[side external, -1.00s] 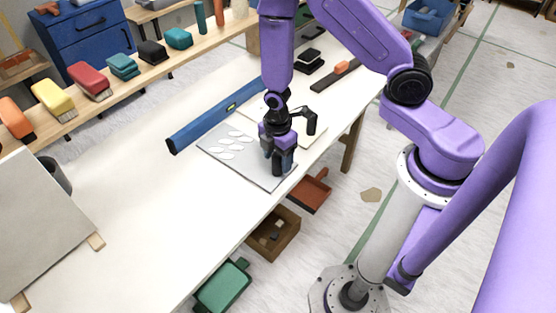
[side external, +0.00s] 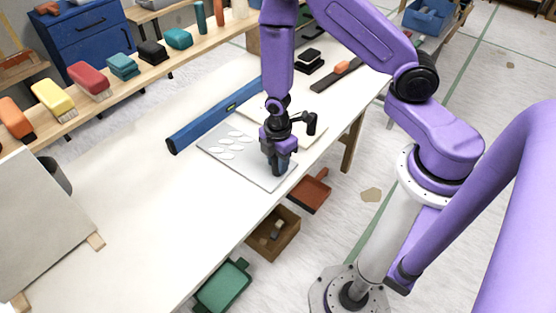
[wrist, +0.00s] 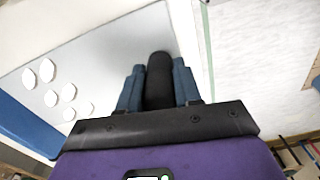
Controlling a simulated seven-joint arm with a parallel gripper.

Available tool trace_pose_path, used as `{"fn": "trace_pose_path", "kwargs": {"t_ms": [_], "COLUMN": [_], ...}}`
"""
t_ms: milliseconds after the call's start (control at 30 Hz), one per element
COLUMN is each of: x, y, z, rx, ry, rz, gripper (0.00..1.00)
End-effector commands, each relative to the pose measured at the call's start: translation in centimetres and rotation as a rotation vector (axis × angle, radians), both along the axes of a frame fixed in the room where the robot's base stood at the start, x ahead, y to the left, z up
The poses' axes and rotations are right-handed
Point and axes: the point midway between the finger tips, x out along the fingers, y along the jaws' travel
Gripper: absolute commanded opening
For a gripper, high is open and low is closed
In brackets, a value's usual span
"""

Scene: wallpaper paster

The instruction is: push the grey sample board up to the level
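The grey sample board (side external: 252,170) lies flat on the white table, with several white oval pieces on its left part. It also shows in the wrist view (wrist: 110,55). The blue level (side external: 205,122) lies along the board's far side; it also shows at lower left in the wrist view (wrist: 18,128). Their edges are close; I cannot tell if they touch. My gripper (side external: 279,168) is low over the board's near right part. In the wrist view its two blue fingers flank a black upright knob (wrist: 159,80) and look closed on it. The knob's base is hidden.
A cream sheet (side external: 312,132) lies just right of the board. The table's front edge runs close by the board, with a red tray (side external: 310,192) and a brown box (side external: 272,236) below. Coloured brushes line the back shelf.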

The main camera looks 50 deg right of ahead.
Motion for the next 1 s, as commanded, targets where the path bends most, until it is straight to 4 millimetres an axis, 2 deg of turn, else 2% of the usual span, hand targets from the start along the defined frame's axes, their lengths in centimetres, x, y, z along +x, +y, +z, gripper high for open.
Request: {"fn": "trace_pose_path", "kwargs": {"t_ms": [900,933,1000], "x": [1.1,1.1,1.1], "y": [0.6,0.6,0.6], "z": [0.0,0.0,0.0], "rx": [0.0,0.0,0.0], "ry": [0.0,0.0,0.0], "rz": [0.0,0.0,0.0], "gripper": [0.0,0.37,0.59]}}
